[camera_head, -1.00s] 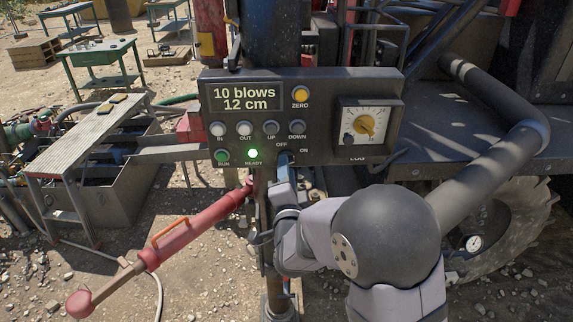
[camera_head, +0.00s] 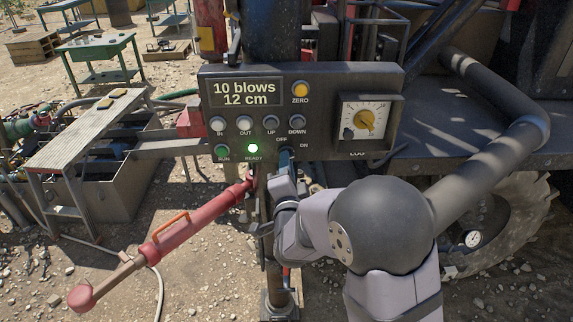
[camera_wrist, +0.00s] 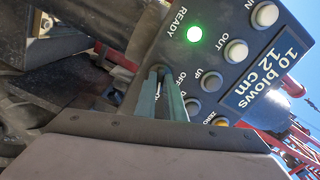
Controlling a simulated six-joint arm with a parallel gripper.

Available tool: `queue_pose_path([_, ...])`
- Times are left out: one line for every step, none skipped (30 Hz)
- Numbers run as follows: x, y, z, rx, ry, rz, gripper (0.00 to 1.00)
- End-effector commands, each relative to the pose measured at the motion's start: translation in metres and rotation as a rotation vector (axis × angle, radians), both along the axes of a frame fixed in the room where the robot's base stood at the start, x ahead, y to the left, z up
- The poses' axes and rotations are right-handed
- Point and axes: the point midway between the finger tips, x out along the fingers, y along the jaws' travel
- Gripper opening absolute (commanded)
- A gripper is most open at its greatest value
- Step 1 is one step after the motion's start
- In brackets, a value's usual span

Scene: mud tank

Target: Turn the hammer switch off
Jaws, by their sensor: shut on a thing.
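The dark control panel (camera_head: 330,95) faces me, its display (camera_head: 245,94) reading "10 blows 12 cm". The green READY light (camera_head: 252,148) is lit; it also glows in the wrist view (camera_wrist: 194,34). My gripper (camera_head: 285,157) is at the panel's lower edge, just below the OFF label and left of the ON label. In the wrist view, its two teal fingers (camera_wrist: 162,78) are close together at the panel face beside the OFF label. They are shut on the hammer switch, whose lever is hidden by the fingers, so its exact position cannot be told.
The IN, OUT, UP and DOWN buttons sit just above my gripper. A yellow ZERO button (camera_head: 300,89) and a dial (camera_head: 364,120) are further up and right.

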Motion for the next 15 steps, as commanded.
queue_pose_path([-0.0001,0.0000,-0.0014,-0.013,0.000,0.000,0.00])
queue_pose_path([-0.0001,0.0000,-0.0015,-0.023,0.000,0.000,0.00])
queue_pose_path([-0.0001,0.0000,-0.0017,-0.040,-0.001,0.000,0.00])
queue_pose_path([-0.0001,-0.0001,-0.0018,-0.054,-0.001,0.000,0.00])
queue_pose_path([-0.0002,-0.0001,-0.0020,-0.070,-0.002,0.001,0.00])
queue_pose_path([-0.0002,-0.0001,-0.0024,-0.095,-0.002,0.000,0.00])
queue_pose_path([-0.0002,-0.0001,-0.0027,-0.114,-0.001,-0.001,0.00])
queue_pose_path([-0.0002,-0.0001,-0.0029,-0.134,-0.001,0.000,0.00])
queue_pose_path([-0.0002,-0.0001,-0.0030,-0.164,-0.001,-0.001,0.00])
queue_pose_path([-0.0002,-0.0002,-0.0030,-0.188,-0.002,0.000,0.00])
queue_pose_path([-0.0002,-0.0003,-0.0032,-0.213,-0.002,0.000,0.00])
queue_pose_path([-0.0002,-0.0003,-0.0035,-0.247,-0.001,-0.001,0.00])
queue_pose_path([-0.0002,-0.0003,-0.0035,-0.274,-0.001,-0.001,0.00])
queue_pose_path([-0.0002,-0.0004,-0.0034,-0.302,-0.001,-0.001,0.00])
queue_pose_path([-0.0001,-0.0005,-0.0034,-0.340,-0.003,-0.001,0.00])
